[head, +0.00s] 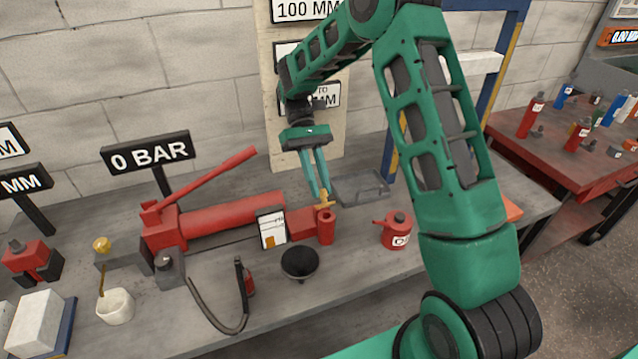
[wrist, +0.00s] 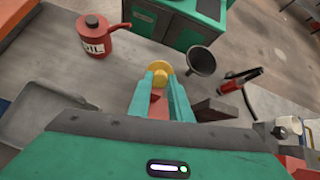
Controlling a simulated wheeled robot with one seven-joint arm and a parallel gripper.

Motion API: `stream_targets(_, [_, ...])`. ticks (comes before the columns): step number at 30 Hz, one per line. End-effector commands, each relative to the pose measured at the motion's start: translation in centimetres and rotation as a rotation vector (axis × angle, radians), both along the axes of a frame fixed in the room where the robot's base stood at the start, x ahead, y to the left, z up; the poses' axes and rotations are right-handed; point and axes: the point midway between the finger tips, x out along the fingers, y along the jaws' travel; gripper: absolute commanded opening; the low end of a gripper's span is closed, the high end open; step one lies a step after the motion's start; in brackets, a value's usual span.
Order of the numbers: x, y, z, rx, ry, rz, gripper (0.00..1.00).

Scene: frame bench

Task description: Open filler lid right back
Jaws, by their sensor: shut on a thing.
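The filler lid (head: 325,201) is a small yellow cap at the top of the red filler neck (head: 327,228), at the right end of the red hand pump (head: 225,217). It looks tilted up from the neck in the head view; how far is hard to tell. My gripper (head: 323,196) reaches down from above with its teal fingers shut on the lid. In the wrist view the lid shows as a yellow disc (wrist: 161,77) at the fingertips of my gripper (wrist: 160,88). The fingers hide part of the lid and neck.
A red oil can (head: 396,230) stands to the right of the neck, and a black funnel (head: 299,263) in front. A white label card (head: 271,229) stands close by on the left. A grey tray (head: 360,188) lies behind. The pump's red lever (head: 210,178) slopes up at left.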

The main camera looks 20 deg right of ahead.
Motion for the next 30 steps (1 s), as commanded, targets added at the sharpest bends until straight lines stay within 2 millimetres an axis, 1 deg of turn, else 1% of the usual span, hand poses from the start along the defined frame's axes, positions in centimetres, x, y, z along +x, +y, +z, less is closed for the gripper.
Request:
stream_targets(6, [0.2,-0.1,0.1,0.0,-0.007,-0.002,0.0])
stream_targets(7, [0.2,-0.1,0.1,0.0,-0.007,-0.002,0.25])
stream_targets(8, [0.2,-0.1,0.1,0.0,-0.007,-0.002,0.32])
stream_targets(9, [0.2,-0.1,0.1,0.0,-0.007,-0.002,0.37])
stream_targets(17, [0.1,0.0,0.1,0.0,-0.004,-0.001,0.37])
stream_targets(20, [0.1,0.0,0.4,0.0,-0.004,0.0,0.37])
stream_targets(23, [0.2,0.0,1.2,-0.001,-0.006,-0.001,0.37])
stream_targets(29, [0.3,-0.1,4.2,-0.001,-0.006,0.0,0.37])
stream_targets(30, [-0.1,0.5,4.4,0.001,-0.004,0.001,0.37])
